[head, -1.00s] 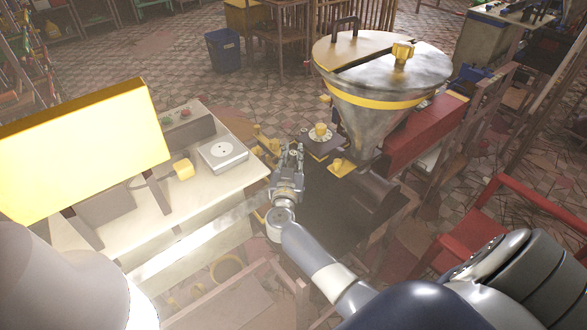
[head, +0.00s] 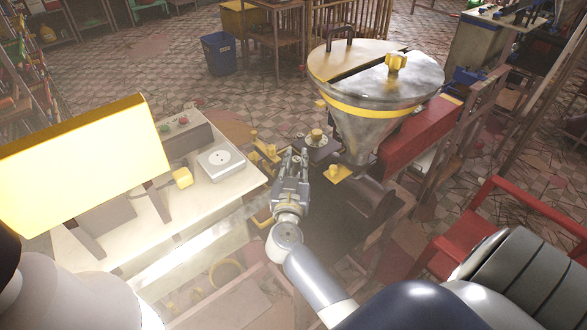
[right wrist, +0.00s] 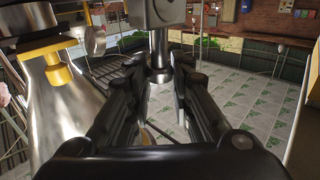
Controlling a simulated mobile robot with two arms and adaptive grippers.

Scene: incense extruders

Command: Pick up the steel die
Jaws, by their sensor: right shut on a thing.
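In the head view the fingers hide the held piece. My left arm is at the lower left, with its gripper out of view.
The steel hopper (head: 375,95) with a yellow band stands just right of my right gripper. A pale table (head: 120,245) on the left bears a white device (head: 221,164) and a yellow panel (head: 80,150). A red chair (head: 510,215) is at the right.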

